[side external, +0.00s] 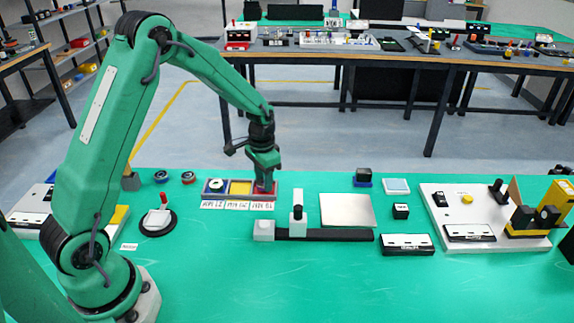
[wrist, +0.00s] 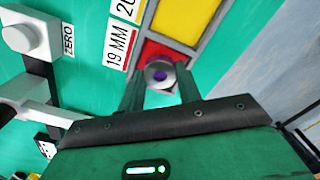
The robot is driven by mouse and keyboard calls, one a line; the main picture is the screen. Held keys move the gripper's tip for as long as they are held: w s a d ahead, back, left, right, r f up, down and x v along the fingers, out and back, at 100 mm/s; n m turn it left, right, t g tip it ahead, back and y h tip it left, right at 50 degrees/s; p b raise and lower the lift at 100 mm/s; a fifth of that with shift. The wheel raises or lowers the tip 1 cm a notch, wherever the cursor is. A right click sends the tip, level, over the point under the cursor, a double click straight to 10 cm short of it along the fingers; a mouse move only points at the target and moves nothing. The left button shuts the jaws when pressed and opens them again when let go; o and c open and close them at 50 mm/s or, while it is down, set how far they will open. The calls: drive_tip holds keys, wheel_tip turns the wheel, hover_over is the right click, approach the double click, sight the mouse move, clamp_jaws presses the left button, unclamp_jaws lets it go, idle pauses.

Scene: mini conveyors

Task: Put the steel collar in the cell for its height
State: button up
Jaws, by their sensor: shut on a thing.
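The steel collar (wrist: 160,72), a short silvery ring with a dark purple-looking bore, sits between the fingertips of my gripper (wrist: 160,84) in the wrist view. My gripper is shut on it, over or inside the red cell (wrist: 150,47); I cannot tell whether the collar touches the floor. The yellow cell (wrist: 185,18) beside it looks empty. In the side view my gripper (side external: 265,186) points down into the right end of the three-cell tray, and the collar is hidden. The blue cell (side external: 206,187) at the left end holds a pale ring (side external: 216,184).
White height labels (wrist: 117,45) lie along the tray; the one by the red cell reads 19 MM. A slide gauge with an upright post (side external: 298,222) stands in front of the tray. The green front area is clear.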

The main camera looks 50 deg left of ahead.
drive_tip(key=shift+f, duration=0.25)
drive_tip(key=o, duration=1.1)
wheel_tip(320, 180, up, 13)
drive_tip(key=shift+r, duration=0.15)
idle(0.4)
